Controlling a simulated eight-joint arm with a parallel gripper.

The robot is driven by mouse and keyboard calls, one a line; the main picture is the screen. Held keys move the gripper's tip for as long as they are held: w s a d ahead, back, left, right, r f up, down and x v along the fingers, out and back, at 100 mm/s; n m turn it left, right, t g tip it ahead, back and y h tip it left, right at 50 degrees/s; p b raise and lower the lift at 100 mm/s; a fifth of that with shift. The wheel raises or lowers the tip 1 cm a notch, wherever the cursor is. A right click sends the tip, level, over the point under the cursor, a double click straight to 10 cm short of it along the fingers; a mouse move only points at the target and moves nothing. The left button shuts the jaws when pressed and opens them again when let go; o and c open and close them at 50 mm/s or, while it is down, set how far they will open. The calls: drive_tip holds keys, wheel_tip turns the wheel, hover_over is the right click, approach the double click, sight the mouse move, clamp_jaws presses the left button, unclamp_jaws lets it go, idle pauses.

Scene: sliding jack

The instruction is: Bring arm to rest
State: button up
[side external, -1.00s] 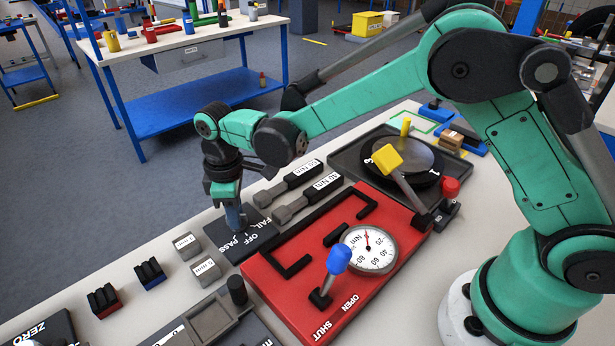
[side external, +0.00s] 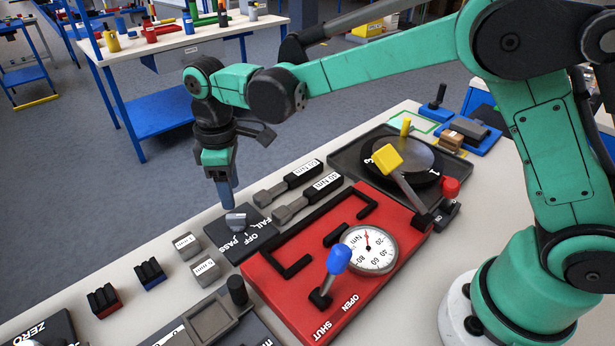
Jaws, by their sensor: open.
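My gripper (side external: 226,196) hangs pointing down a little above the black switch plate (side external: 253,243) marked FAIL, OFF and PASS. A small grey knob (side external: 236,221) stands on that plate just below the fingertips, and a narrow gap seems to show between them. The fingers are open and hold nothing that I can see. From this side the far finger is largely hidden behind the near one.
A red fixture (side external: 335,263) with a dial gauge (side external: 369,249) and blue-knobbed lever (side external: 338,260) is to the right. Torque tools (side external: 288,182), small weight blocks (side external: 206,272) and a turntable (side external: 405,162) lie around.

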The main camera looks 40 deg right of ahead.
drive_tip(key=s+d+r+m+t, duration=0.2)
drive_tip(key=s+d+m+t, duration=0.1)
drive_tip(key=s+d+m, duration=0.2)
drive_tip(key=s+d+r+m+t, duration=0.3)
drive_tip(key=s+d+m+t, duration=0.1)
drive_tip(key=s+d, duration=0.3)
drive_tip(key=shift+s+d+r+m, duration=0.3)
drive_tip(key=shift+d+m, duration=0.3)
drive_tip(key=shift+d, duration=0.5)
